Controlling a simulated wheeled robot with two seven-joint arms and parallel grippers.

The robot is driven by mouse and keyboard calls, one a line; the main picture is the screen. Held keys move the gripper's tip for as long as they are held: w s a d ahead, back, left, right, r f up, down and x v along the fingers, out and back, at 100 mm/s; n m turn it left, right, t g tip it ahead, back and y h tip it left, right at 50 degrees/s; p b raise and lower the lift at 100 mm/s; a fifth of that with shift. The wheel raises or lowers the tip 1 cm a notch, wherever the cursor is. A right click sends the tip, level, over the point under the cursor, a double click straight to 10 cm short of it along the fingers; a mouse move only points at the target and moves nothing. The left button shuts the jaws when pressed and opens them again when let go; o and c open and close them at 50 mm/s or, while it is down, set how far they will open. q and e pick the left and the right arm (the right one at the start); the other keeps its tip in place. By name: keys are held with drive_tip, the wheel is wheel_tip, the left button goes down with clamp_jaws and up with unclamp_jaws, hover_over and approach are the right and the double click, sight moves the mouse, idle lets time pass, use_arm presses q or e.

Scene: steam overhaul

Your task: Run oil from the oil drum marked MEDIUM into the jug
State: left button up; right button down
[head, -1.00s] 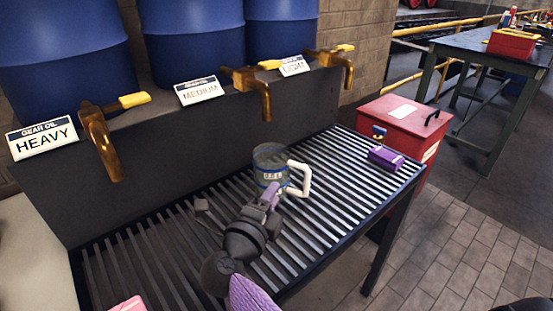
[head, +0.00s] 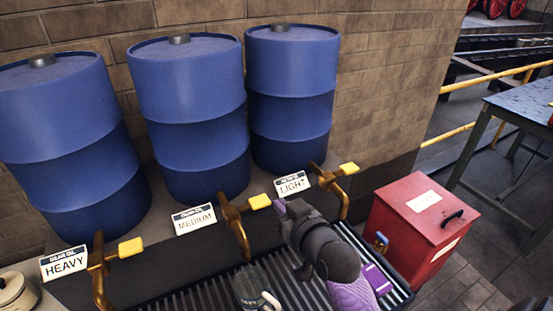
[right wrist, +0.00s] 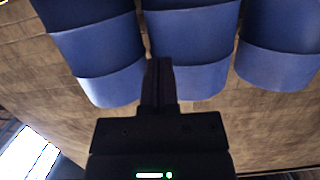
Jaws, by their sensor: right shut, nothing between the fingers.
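The blue MEDIUM drum (head: 190,120) stands in the middle of three drums, with its label (head: 194,219) below it. Its brass tap (head: 233,222) has a yellow lever (head: 259,201) pointing right. The clear jug (head: 250,285) with a white handle (head: 270,301) is on the slatted grate under that tap's spout, cut by the lower edge of the head view. No oil stream shows. My right gripper (head: 283,208) is shut and empty, its tips just right of the lever; whether they touch cannot be told. In the right wrist view its fingers (right wrist: 158,82) point toward the drums. My left gripper is out of view.
The HEAVY tap (head: 100,262) is at left and the LIGHT tap (head: 330,182) is close behind my right gripper.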

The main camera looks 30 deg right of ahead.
drive_tip(key=b, duration=0.3)
hover_over(254, 204)
drive_tip(key=s+d, duration=0.2)
wheel_tip(254, 204, down, 3)
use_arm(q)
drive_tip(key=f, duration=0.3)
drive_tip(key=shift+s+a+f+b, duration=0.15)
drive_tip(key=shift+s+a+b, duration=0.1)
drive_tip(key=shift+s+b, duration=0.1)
use_arm(e)
wheel_tip(254, 204, down, 4)
drive_tip(key=shift+w+a+r, duration=0.1)
drive_tip(key=shift+w+r, duration=0.05)
